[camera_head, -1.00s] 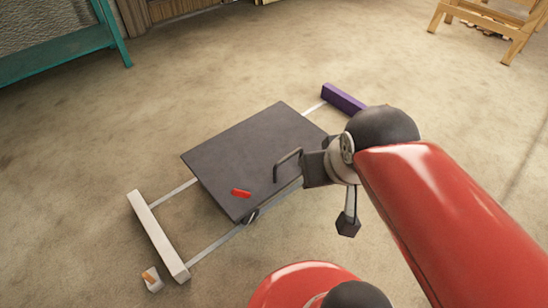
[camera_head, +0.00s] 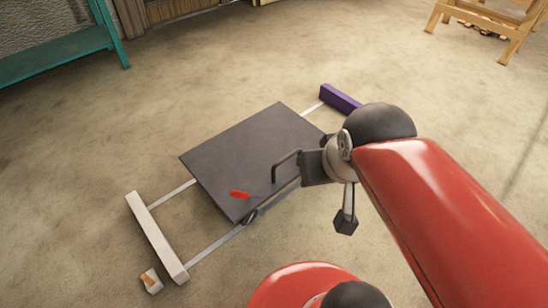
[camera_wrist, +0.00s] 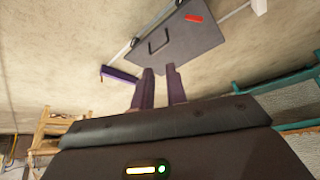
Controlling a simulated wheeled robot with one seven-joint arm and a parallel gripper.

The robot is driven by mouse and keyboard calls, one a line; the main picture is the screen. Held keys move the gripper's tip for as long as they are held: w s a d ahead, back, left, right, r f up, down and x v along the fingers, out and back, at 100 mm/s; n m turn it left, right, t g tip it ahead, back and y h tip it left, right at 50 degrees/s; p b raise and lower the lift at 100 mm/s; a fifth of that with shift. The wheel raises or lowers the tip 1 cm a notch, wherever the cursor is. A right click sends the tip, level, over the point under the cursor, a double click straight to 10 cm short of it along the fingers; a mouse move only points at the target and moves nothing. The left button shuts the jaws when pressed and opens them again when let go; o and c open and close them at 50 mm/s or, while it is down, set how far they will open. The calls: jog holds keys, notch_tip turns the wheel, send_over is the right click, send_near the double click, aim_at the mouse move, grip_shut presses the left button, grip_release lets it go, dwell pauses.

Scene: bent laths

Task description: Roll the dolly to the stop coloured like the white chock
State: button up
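The dolly (camera_head: 250,150) is a flat dark grey platform on two pale rails, with a bent dark handle (camera_head: 287,164) on its right side. It sits between a white stop (camera_head: 156,238) at the left and a purple stop (camera_head: 341,98) at the right, closer to the purple one. A small white block with an orange mark, seemingly the chock (camera_head: 151,280), lies beside the white stop's near end. My gripper (camera_head: 316,168) appears next to the handle. In the wrist view its two fingers (camera_wrist: 160,72) are apart and empty, with the handle (camera_wrist: 158,41) beyond their tips.
A small red piece (camera_head: 240,194) lies on the dolly's near left part. A teal-framed bench (camera_head: 60,48) stands at the back left and a wooden stand (camera_head: 490,25) at the back right. The floor around the rails is mostly clear.

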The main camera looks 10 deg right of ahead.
jog(key=o, duration=0.5)
jog(key=w+m, duration=0.1)
jog(key=w, duration=0.2)
jog(key=w+f+m+b, duration=0.1)
jog(key=w, duration=0.3)
jog(key=w+f+m+g+y+b, duration=0.1)
jog(key=w, duration=0.2)
jog(key=shift+w, duration=0.2)
jog(key=shift+c, duration=0.2)
jog(key=m+g+b, duration=0.3)
jog(key=m+b, duration=0.2)
jog(key=m, duration=0.4)
send_over(286, 157)
jog(key=s+d, duration=0.1)
jog(key=s, duration=0.1)
notch_tip(286, 157, down, 29)
jog(key=f, duration=0.2)
jog(key=w+f+b, duration=0.1)
jog(key=f, duration=0.5)
jog(key=shift+w+a, duration=0.3)
jog(key=shift+w, duration=0.1)
grip_shut()
